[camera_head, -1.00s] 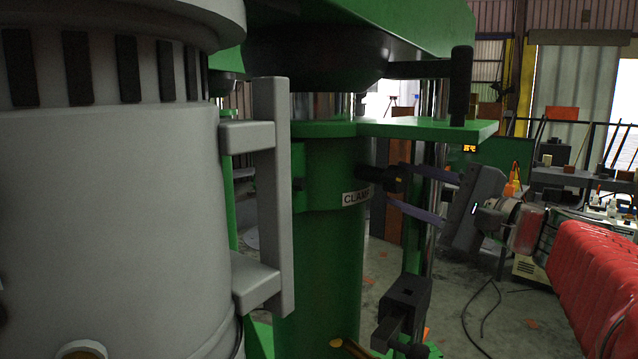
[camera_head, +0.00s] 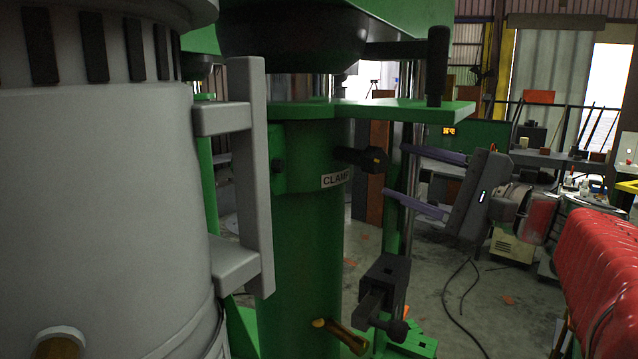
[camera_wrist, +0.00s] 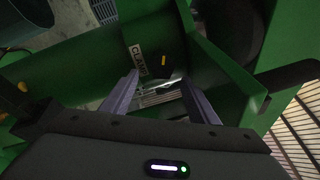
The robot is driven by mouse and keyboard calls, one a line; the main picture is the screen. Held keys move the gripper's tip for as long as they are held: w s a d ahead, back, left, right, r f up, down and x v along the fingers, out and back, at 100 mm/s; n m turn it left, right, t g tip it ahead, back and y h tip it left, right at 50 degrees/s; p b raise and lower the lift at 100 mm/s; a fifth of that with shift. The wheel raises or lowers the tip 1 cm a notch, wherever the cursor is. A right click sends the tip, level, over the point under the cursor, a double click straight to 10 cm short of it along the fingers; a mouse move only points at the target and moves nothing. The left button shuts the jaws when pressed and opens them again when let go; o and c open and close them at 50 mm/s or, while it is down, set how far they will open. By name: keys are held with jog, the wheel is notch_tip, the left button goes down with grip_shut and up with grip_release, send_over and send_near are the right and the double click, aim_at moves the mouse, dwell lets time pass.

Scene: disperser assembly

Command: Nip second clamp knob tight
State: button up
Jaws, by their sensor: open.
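A black clamp knob (camera_head: 374,160) sticks out to the right from the green column (camera_head: 305,235), beside a white CLAMP label (camera_head: 336,179). In the wrist view the label (camera_wrist: 138,50) shows, with the dark knob (camera_wrist: 166,68) close by, bearing a yellow mark. My gripper (camera_head: 395,171) is open and empty, just right of the knob. Its two purple fingers point at the knob, one above and one below its level, with a visible gap. In the wrist view my gripper (camera_wrist: 160,80) has its fingertips on either side of the knob's line. Contact is not visible.
A green plate with a black upright handle (camera_head: 437,65) is above my gripper. A black block with a lower knob (camera_head: 385,285) and a brass-coloured lever (camera_head: 340,335) are below. A large grey vessel (camera_head: 95,220) fills the left.

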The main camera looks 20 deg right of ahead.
jog(key=v, duration=0.9)
jog(key=shift+s, duration=0.1)
jog(key=w+a+f+n+g+h, duration=0.1)
jog(key=w+a+f+n+g, duration=0.25)
jog(key=a+f+g, duration=0.8)
jog(key=s+a+f+n+h, duration=0.3)
jog(key=s+f+n, duration=0.3)
jog(key=f, duration=0.4)
jog(key=s+a+f+n+h, duration=0.4)
jog(key=s+f+n, duration=0.2)
jog(key=f+n, duration=0.2)
notch_tip(320, 180, down, 2)
jog(key=shift+f+h, duration=0.1)
jog(key=shift+h, duration=0.2)
jog(key=shift+s+a, duration=0.1)
jog(key=shift+a, duration=0.05)
